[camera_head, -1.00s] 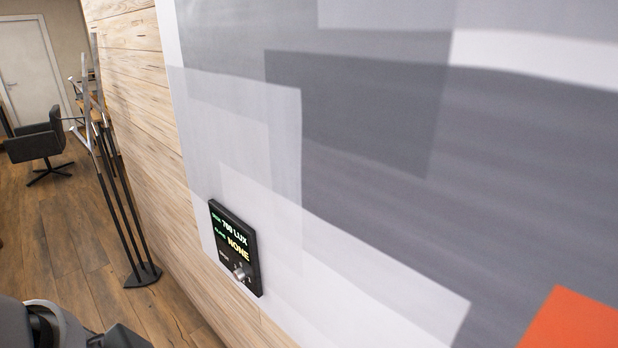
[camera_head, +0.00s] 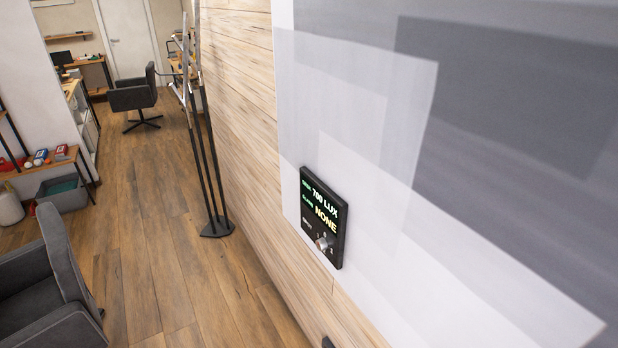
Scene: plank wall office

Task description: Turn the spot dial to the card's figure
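A black control panel (camera_head: 338,205) is mounted on the wall right of the picture's middle, seen at a slant. Its lit screen reads 700 LUX in pale green and NONE in yellow. A round silver dial (camera_head: 322,242) sits at the panel's lower part, with small marks around it too small to read. Which way the dial points is not clear. No card can be made out in this view. Neither of my grippers shows.
A dark coat stand (camera_head: 215,228) stands on the wood floor left of the panel. A grey armchair (camera_head: 45,290) is at the lower left, and an office chair (camera_head: 135,97) is farther back. The floor between is clear. A small dark shape at the bottom edge is unclear.

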